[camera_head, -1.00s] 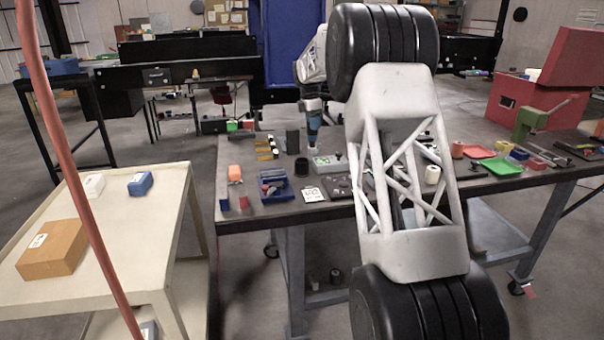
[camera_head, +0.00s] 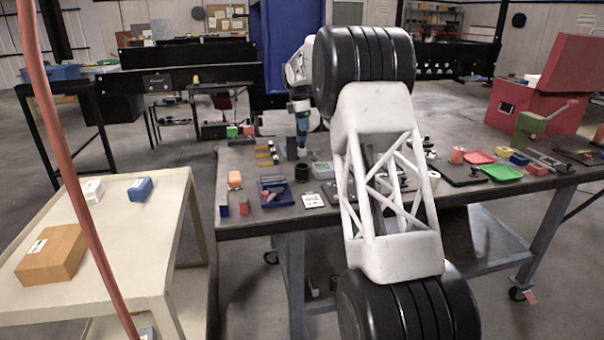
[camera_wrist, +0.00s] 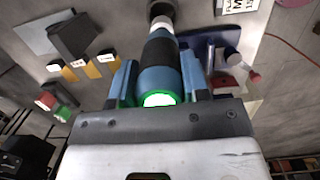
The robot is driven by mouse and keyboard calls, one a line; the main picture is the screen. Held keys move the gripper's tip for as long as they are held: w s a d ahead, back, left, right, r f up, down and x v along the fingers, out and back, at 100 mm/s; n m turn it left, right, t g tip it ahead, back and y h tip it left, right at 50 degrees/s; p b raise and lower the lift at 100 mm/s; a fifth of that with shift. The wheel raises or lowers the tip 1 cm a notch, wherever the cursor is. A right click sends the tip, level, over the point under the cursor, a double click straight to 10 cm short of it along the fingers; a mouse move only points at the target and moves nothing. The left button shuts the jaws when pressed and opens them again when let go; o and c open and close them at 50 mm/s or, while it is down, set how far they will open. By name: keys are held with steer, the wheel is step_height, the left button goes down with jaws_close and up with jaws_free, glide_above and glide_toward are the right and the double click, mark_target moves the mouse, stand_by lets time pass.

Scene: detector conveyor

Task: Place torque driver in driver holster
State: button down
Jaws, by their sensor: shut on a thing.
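The torque driver (camera_wrist: 160,52) is blue and black with a lit green ring at its back end. My gripper (camera_wrist: 158,78) is shut on it, with one blue finger on each side. In the head view the driver (camera_head: 302,125) hangs upright below my gripper (camera_head: 300,104), over the bench. A short black cylinder, apparently the driver holster (camera_head: 302,170), stands on the bench just below the driver's tip. In the wrist view a dark round shape, probably the holster (camera_wrist: 160,7), lies beyond the tip. I cannot tell whether the tip touches or enters it.
A dark block (camera_head: 292,145) and yellow-tagged parts (camera_head: 266,157) stand behind and left of the cylinder. A blue bin (camera_head: 276,194) with parts and a white label card (camera_head: 313,201) lie in front. My arm hides the middle of the bench.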

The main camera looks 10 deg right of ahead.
mark_target(303, 148)
steer(key=shift+f, duration=3.15)
steer(key=shift+f, duration=1.9)
steer(key=c, duration=0.6)
jaws_free()
steer(key=r, duration=0.4)
steer(key=a+r, duration=0.1)
steer(key=r, duration=0.7)
steer(key=shift+a, duration=0.2)
steer(key=shift+r, duration=0.1)
